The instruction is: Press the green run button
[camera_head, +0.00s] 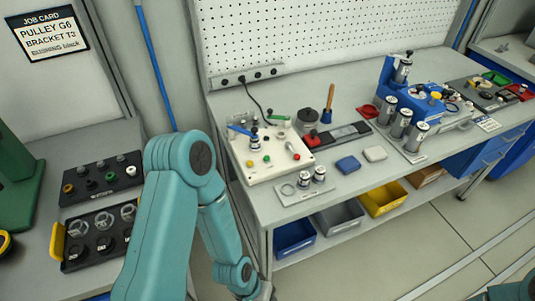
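A small green button (267,158) sits on the front part of a cream-coloured fixture box (272,174) on the bench, beside a yellow button (250,163) and a red one (297,156). Any lettering is too small to read, so I cannot confirm which is the run button. My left arm comes in from the lower left and bends down in front of the bench. The start of my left gripper (265,290) shows at the bottom edge, below and well away from the box; its fingers are not clear.
On the bench, a blue and a white block (375,154), metal cylinders (401,123) and a blue machine (410,90) stand right of the box. Coloured bins (383,198) sit on the shelf below. A black parts tray (102,178) lies on the left table.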

